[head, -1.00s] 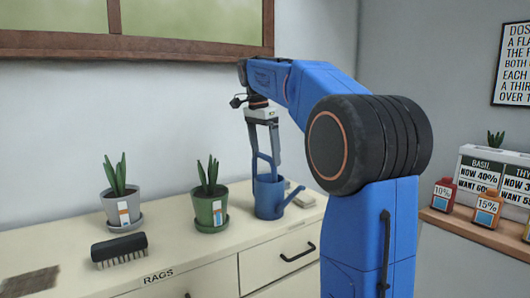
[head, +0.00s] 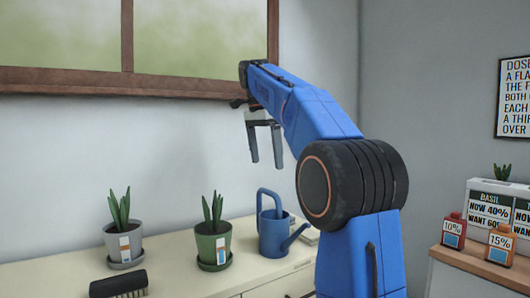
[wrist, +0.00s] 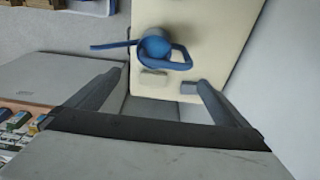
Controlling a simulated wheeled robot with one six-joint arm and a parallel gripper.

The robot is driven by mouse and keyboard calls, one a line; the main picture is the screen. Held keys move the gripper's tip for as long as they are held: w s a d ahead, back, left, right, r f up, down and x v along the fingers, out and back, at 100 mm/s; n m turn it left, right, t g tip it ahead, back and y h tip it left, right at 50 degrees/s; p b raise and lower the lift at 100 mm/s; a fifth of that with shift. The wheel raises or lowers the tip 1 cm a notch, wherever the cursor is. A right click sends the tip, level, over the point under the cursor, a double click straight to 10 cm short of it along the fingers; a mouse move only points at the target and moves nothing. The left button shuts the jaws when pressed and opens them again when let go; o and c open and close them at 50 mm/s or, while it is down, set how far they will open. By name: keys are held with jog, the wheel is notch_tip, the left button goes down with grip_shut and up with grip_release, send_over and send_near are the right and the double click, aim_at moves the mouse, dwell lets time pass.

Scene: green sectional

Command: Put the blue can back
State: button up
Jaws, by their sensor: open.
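The blue can (head: 274,234) is a watering can with a tall loop handle and a spout pointing right. It stands upright on the cream cabinet top (head: 170,268), right of the green pot. In the wrist view the blue can (wrist: 155,48) shows from above, beyond the fingertips. My gripper (head: 266,165) hangs fingers down, well above the can and apart from it. Its two fingers are spread with nothing between them. The wrist view shows the same open gripper (wrist: 155,88).
A green pot (head: 212,246) and a grey pot (head: 123,240) with plants stand left of the can. A dark brush (head: 118,284) lies in front of them. A small pale block (wrist: 153,78) lies beside the can. Bottles (head: 453,231) stand on a shelf at the right.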

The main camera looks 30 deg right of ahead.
jog(key=shift+a+r, duration=0.15)
jog(key=shift+r, duration=0.75)
jog(key=s+a+f+n+t, duration=0.1)
jog(key=s+a+f+n, duration=0.3)
jog(key=s+f, duration=0.6)
jog(key=s+a+f+n+t+y, duration=0.1)
jog(key=s+a+f+n, duration=0.4)
jog(key=s+f, duration=0.6)
jog(key=s+a+f+n+t, duration=0.2)
jog(key=s+f+n, duration=0.6)
jog(key=f, duration=1)
jog(key=s+a, duration=0.2)
jog(key=s, duration=0.1)
jog(key=shift+a+f+n+t+y, duration=0.25)
jog(key=shift+f+n+t+y, duration=0.05)
jog(key=shift+f+t+y, duration=0.1)
